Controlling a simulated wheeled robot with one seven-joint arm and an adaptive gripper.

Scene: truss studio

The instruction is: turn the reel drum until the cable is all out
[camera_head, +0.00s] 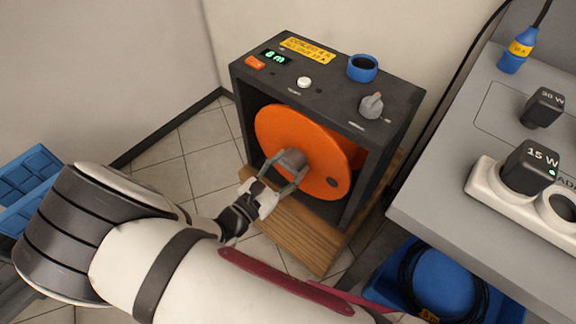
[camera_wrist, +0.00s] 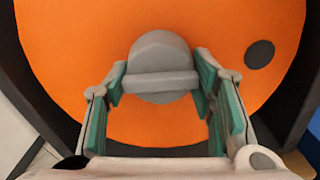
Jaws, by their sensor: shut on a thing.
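A small green display (camera_head: 275,57) on the housing seems to read 8 m. No cable shows on the drum's face.
The housing top carries an orange switch (camera_head: 255,63), a white button (camera_head: 304,82), a blue ring (camera_head: 362,68) and a grey knob (camera_head: 371,105). A grey table (camera_head: 430,190) with a white power strip (camera_head: 488,185) stands right. Below it, a blue bin (camera_head: 402,285) holds a coiled black cable.

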